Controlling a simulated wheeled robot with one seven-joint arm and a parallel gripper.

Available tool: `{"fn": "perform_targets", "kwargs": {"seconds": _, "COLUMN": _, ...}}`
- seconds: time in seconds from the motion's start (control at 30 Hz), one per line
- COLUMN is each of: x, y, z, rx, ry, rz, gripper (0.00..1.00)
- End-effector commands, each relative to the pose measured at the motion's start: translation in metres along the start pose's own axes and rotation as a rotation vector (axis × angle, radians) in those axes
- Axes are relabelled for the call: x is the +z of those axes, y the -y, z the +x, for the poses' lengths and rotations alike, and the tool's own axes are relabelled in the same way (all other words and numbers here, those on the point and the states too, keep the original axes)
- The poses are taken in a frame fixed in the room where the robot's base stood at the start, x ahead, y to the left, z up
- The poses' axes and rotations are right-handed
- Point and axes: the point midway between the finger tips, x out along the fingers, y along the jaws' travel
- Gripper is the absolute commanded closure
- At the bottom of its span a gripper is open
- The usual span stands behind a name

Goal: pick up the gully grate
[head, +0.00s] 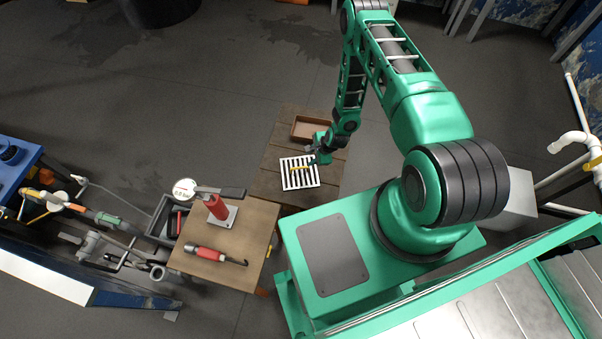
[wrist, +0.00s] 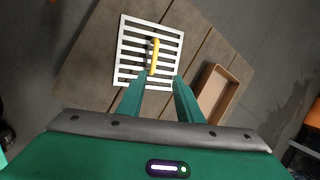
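The gully grate (head: 299,173) is a white slatted square with a yellow bar handle on top. It lies on the dark wooden table in the head view. In the wrist view the grate (wrist: 133,72) lies ahead of my fingers, with its yellow handle (wrist: 154,57) near its middle. My gripper (head: 318,158) is over the grate's right side in the head view. In the wrist view my gripper (wrist: 160,82) has its two green fingers apart, with nothing held between them. The fingertips overlap the grate's near edge in that view; the height gap is hard to tell.
A brown open box (head: 306,128) sits on the same wooden table (head: 265,187), beside the grate. Grey floor surrounds the far side.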

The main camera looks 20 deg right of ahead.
Motion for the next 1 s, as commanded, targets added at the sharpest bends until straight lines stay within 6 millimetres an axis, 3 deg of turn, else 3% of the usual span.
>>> {"fn": "perform_targets", "kwargs": {"seconds": 0.2, "x": 0.002, "y": -0.020, "z": 0.022, "rx": -0.010, "ry": 0.010, "rz": 0.054, "gripper": 0.67}}
{"fn": "perform_targets", "kwargs": {"seconds": 0.5, "x": 0.003, "y": -0.019, "z": 0.063, "rx": -0.011, "ry": 0.011, "rz": 0.056, "gripper": 0.67}}
{"fn": "perform_targets", "kwargs": {"seconds": 0.77, "x": 0.005, "y": -0.019, "z": 0.080, "rx": -0.011, "ry": 0.011, "rz": 0.055, "gripper": 0.67}}
{"fn": "perform_targets", "kwargs": {"seconds": 1.0, "x": 0.008, "y": -0.017, "z": 0.112, "rx": -0.011, "ry": 0.010, "rz": 0.054, "gripper": 0.67}}
